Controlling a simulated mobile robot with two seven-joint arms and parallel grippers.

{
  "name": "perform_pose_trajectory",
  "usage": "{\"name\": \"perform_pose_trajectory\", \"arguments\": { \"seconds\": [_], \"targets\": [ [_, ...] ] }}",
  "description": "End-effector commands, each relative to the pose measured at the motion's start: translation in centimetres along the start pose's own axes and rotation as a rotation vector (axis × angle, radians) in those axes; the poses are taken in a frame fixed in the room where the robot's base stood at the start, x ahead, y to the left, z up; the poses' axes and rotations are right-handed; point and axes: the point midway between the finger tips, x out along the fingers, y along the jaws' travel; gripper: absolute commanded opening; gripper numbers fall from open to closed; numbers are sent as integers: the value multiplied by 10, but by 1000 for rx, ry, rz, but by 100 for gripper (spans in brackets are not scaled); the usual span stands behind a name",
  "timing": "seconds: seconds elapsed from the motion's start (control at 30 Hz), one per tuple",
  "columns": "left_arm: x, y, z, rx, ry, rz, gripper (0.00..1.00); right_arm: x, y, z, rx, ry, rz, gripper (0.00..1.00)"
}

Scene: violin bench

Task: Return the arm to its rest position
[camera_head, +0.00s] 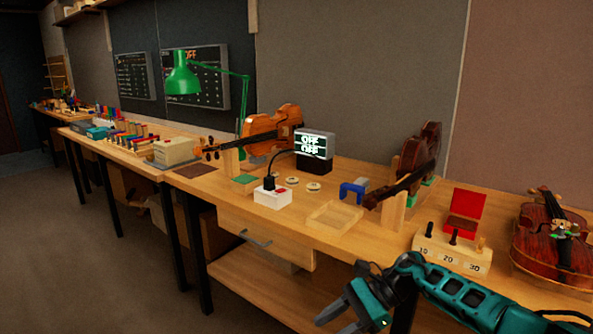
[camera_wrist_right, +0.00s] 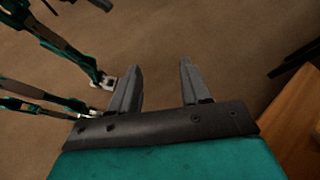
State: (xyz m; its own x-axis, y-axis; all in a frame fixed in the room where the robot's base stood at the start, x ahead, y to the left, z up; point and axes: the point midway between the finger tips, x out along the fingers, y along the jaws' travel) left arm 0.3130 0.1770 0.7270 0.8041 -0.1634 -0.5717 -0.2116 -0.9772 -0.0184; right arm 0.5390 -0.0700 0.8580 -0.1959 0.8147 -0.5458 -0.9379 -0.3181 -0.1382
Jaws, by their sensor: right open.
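My right arm comes in from the lower right in the head view, with its teal gripper (camera_head: 336,322) low in front of the bench's front edge. In the right wrist view the gripper's two grey fingers (camera_wrist_right: 160,82) stand wide apart with nothing between them, above bare brown floor. The gripper is open, empty and clear of the bench. My left gripper does not show in the head view. Teal and dark links show at the left of the right wrist view; I cannot tell which part of me they are.
A drawer (camera_head: 265,240) is under the bench. The floor (camera_head: 110,270) in front is free.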

Motion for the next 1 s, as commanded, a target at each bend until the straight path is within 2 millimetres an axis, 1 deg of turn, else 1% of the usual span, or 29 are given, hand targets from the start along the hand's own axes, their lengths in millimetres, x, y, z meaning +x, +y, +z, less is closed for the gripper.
{"name": "perform_pose_trajectory", "arguments": {
  "seconds": [0.03,0.1,0.17,0.2,0.27,0.3,0.37,0.43,0.57,0.6,0.67,0.7,0.77,0.83,0.87,0.9,1.0],
  "targets": [
    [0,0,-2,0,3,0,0,30,6,10,100,-101,-47,47],
    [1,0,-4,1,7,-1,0,60,9,26,265,-239,-122,47],
    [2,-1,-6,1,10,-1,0,79,11,39,418,-362,-178,47],
    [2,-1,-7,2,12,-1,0,88,13,47,527,-445,-211,47],
    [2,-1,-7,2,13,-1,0,97,15,56,700,-570,-256,47],
    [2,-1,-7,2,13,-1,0,101,16,60,820,-655,-282,47],
    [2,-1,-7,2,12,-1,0,102,19,64,1004,-783,-315,47],
    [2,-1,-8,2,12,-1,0,99,24,62,1226,-935,-346,47],
    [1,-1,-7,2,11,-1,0,86,39,44,1645,-1226,-382,47],
    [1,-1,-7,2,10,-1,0,81,47,35,1774,-1317,-387,47],
    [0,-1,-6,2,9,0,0,73,62,19,1964,-1458,-393,47],
    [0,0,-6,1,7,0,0,68,73,7,2089,-1555,-392,47],
    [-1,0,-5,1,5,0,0,59,94,-11,2270,-1706,-388,47],
    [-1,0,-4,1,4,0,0,51,123,-33,2470,-1888,-381,47],
    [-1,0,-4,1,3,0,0,47,136,-41,-2392,1847,352,47],
    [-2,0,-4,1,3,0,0,43,154,-52,-2270,1781,315,47],
    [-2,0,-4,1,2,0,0,35,197,-72,-2005,1643,243,47]
  ]
}}
